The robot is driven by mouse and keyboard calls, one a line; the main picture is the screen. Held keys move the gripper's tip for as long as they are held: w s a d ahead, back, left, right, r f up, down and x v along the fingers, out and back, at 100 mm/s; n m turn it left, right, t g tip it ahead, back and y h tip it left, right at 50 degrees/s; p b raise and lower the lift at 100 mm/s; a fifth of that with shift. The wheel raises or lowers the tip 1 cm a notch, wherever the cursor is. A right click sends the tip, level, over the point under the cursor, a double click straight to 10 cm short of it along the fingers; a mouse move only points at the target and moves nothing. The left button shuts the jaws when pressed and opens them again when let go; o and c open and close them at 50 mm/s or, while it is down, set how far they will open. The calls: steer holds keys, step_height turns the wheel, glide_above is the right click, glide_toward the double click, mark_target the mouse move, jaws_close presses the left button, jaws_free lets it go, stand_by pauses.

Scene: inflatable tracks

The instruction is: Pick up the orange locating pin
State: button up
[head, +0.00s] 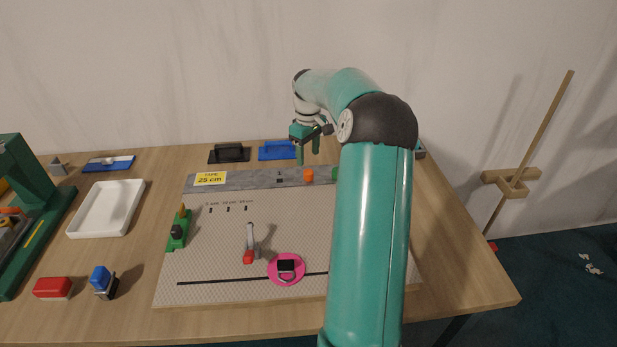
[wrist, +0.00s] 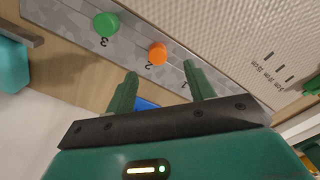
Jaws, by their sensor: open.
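The orange locating pin (head: 308,175) stands on the grey strip at the back of the patterned board. In the wrist view the orange pin (wrist: 157,54) is at number 2, beyond and between my fingertips. My gripper (head: 308,153) is open and empty, fingers pointing down, above the strip near the orange pin. Its two green fingers also show in the wrist view (wrist: 161,72), apart from the pin. A green pin (wrist: 106,25) sits at number 3. In the head view my arm partly hides the green pin (head: 335,174).
The patterned board (head: 215,270) carries a lever clamp (head: 249,245), a pink disc (head: 277,280) and a green fixture (head: 179,232). Blue (head: 275,151) and black (head: 229,153) holders stand behind it. A white tray (head: 103,210) is at left. My arm hides the board's right part.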

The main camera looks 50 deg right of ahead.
mark_target(308, 171)
steer(key=f, duration=0.6)
steer(key=shift+w+d+f, duration=0.15)
steer(key=shift+d+f, duration=0.05)
steer(key=shift+f, duration=0.1)
steer(key=shift+c, duration=0.4)
steer(key=c, duration=1)
